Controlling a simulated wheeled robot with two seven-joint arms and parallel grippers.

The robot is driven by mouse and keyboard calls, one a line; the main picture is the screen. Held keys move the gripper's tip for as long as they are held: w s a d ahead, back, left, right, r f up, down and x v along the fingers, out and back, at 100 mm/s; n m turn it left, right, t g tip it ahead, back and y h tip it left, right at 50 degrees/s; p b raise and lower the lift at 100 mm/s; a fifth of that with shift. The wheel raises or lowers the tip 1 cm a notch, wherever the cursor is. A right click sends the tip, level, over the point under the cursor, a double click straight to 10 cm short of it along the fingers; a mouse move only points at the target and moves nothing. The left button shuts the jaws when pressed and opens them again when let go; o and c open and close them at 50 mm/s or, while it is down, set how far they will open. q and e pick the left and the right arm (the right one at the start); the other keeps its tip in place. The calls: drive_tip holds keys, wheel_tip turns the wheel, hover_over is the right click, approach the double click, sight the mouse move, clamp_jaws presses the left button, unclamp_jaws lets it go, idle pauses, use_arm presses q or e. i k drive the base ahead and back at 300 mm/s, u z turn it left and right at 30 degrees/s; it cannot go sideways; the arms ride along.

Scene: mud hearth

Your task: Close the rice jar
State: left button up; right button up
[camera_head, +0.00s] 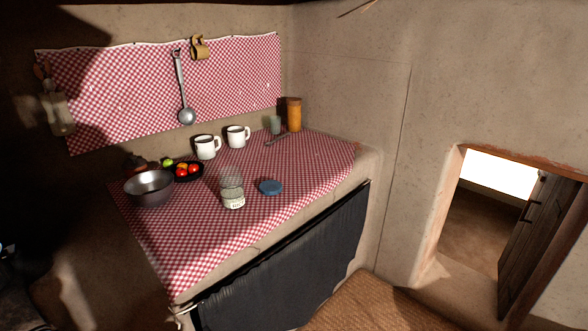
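A clear glass jar (233,192) stands upright on the checked counter, with pale contents and a label low on its side. Its top looks open. A round blue lid (270,187) lies flat on the cloth just right of the jar, apart from it. Neither of my grippers shows in the head view.
The red-and-white checked counter (190,257) has free room at its front and right. A metal bowl (150,188) and a dark dish of vegetables (184,172) stand left of the jar. Two white mugs (206,147) (237,136) and an orange container (294,114) stand behind.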

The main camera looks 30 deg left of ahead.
sight(232, 189)
drive_tip(key=i, duration=2.35)
drive_tip(key=u, duration=3.5)
